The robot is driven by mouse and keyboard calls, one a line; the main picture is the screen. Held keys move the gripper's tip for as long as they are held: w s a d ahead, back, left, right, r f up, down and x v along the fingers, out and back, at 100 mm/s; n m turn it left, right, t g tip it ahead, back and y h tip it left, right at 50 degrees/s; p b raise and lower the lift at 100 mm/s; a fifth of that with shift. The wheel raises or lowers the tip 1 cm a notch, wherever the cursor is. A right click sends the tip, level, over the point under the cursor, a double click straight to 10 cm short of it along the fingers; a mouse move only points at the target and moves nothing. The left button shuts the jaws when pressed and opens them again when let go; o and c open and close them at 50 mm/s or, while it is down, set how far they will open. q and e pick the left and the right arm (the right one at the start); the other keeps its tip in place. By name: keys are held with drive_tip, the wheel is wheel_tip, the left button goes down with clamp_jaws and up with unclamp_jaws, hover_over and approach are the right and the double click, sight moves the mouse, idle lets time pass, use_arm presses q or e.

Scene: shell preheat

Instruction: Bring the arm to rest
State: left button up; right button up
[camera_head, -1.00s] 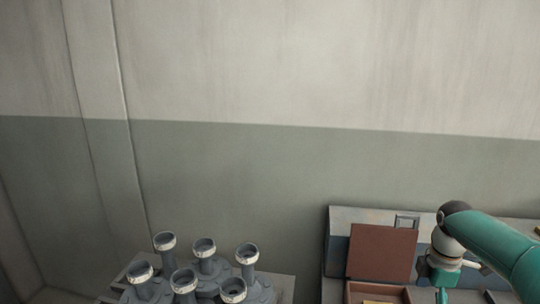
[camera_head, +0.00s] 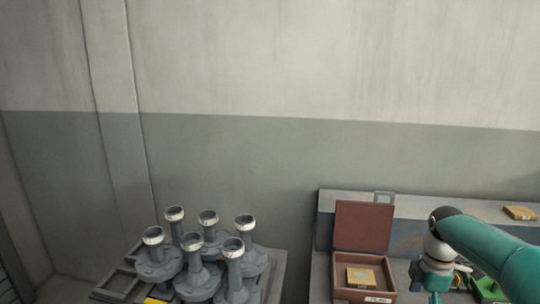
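My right arm (camera_head: 490,252), teal with a dark and white wrist joint, comes in from the right edge. Its gripper (camera_head: 432,284) points down over the bench, just right of the brown box. The gripper is small and partly hidden by the wrist, so I cannot see whether its fingers are open or shut. No held object can be made out. My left arm and gripper are not in view.
The open brown box (camera_head: 345,262) has its lid up and a yellowish block (camera_head: 361,276) inside. Another such block (camera_head: 520,212) lies on the back ledge. A green object (camera_head: 489,290) is at lower right. Several grey flanged tubes (camera_head: 197,262) stand on the left stand.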

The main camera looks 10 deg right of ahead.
drive_tip(key=s+a+f+g+y+b, duration=0.1)
drive_tip(key=s+a+f+b, duration=0.15)
drive_tip(key=a+f, duration=0.45)
drive_tip(key=s+a+f+g+b, duration=0.1)
drive_tip(key=s+a+f+g, duration=0.2)
drive_tip(key=f, duration=0.8)
drive_tip(key=s+a+f+y+b, duration=0.1)
drive_tip(key=s+a+f+b, duration=0.15)
drive_tip(key=a+f, duration=0.45)
use_arm(q)
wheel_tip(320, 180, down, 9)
drive_tip(key=b, duration=0.2)
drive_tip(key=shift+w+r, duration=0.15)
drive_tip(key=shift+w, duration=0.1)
use_arm(e)
drive_tip(key=s+a+f+m+t+y, duration=0.1)
drive_tip(key=s+a+f+m+t, duration=0.4)
drive_tip(key=s+a+f+m, duration=0.6)
wheel_tip(320, 180, down, 4)
drive_tip(key=s+m, duration=0.1)
drive_tip(key=m, duration=0.5)
drive_tip(key=shift+a+r+y, duration=0.25)
drive_tip(key=shift+a+y, duration=0.15)
